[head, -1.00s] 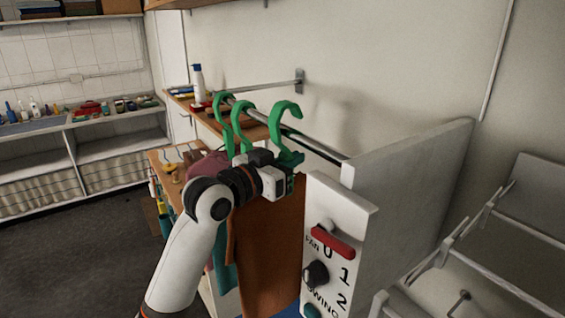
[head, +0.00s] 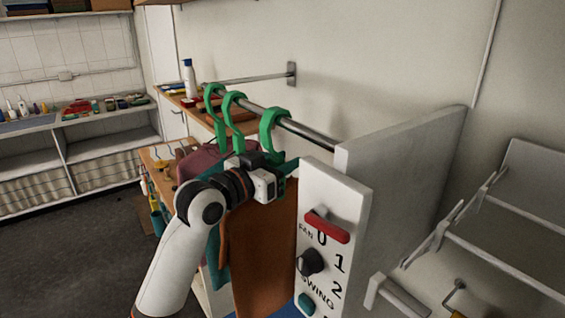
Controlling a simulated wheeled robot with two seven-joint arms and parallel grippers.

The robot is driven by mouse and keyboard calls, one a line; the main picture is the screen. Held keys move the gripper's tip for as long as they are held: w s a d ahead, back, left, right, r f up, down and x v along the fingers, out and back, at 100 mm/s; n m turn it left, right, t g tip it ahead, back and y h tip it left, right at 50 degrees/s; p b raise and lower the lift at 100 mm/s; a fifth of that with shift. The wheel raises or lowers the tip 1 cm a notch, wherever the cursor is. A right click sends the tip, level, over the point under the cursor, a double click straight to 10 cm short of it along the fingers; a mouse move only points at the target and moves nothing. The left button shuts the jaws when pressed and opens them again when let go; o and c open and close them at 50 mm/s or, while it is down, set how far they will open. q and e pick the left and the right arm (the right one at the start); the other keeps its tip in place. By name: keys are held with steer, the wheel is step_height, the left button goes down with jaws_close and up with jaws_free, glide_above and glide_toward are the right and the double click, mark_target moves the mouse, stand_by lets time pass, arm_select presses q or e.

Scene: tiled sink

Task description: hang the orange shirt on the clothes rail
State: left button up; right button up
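The orange shirt (head: 262,245) hangs from a green hanger (head: 272,128) in the head view, below and behind my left arm. The hanger's hook is over the clothes rail (head: 312,137), nearest the white panel; whether it bears on the rail is hard to tell. My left gripper (head: 284,178) is at the hanger just below the hook and appears shut on it; the fingertips are largely hidden. Two more green hangers (head: 231,113) are on the rail to the left, with a maroon garment (head: 200,160) and a teal one (head: 212,262) partly visible. My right gripper is out of view.
A white panel with a red switch (head: 327,226) and a dark knob (head: 310,262) stands close right of the shirt. A white side wall (head: 405,170) meets the rail's near end. A wooden shelf with a bottle (head: 188,78) is behind. The floor at left is clear.

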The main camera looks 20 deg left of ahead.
arm_select(q)
steer(key=shift+s+f, duration=0.1)
steer(key=shift+s+a+f+b, duration=0.1)
steer(key=shift+s+a+b, duration=0.15)
steer(key=shift+b, duration=0.05)
steer(key=b+v, duration=0.4)
steer(key=v, duration=0.7)
steer(key=shift+s, duration=0.15)
